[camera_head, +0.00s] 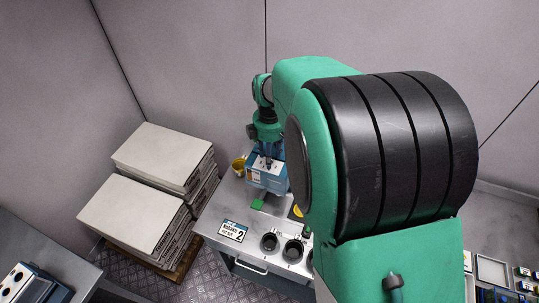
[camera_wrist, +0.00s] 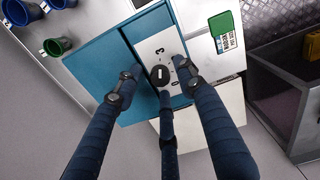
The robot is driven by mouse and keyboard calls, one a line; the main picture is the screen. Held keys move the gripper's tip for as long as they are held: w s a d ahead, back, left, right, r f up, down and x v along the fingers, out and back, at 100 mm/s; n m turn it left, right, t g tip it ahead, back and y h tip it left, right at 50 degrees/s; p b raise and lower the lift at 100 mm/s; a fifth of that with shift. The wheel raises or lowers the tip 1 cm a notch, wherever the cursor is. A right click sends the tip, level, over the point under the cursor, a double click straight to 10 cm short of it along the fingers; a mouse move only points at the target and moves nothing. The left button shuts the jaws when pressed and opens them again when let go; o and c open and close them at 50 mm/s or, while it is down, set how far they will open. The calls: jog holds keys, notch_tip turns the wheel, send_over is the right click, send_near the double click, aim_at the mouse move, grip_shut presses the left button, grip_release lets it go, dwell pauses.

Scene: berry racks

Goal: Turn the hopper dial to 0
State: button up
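The hopper is a blue box (camera_head: 267,177) on the steel bench, below my gripper (camera_head: 268,155) in the head view. In the wrist view its blue body (camera_wrist: 98,72) carries a white panel with a round black dial (camera_wrist: 160,75). The dial has a pale mark on its face. A "3" is printed beside it; other markings are too small or covered to read. My gripper (camera_wrist: 158,78) is open, its dark blue fingers spread around the dial. The lower middle finger reaches close to the dial's edge; I cannot tell whether it touches.
Dark round cups (camera_head: 270,242) and a sign numbered 2 (camera_head: 233,230) are on the bench (camera_head: 215,215). A yellow cup (camera_head: 238,167) stands left of the hopper. A green-edged label (camera_wrist: 226,35) lies near the panel.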

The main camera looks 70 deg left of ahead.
grip_shut()
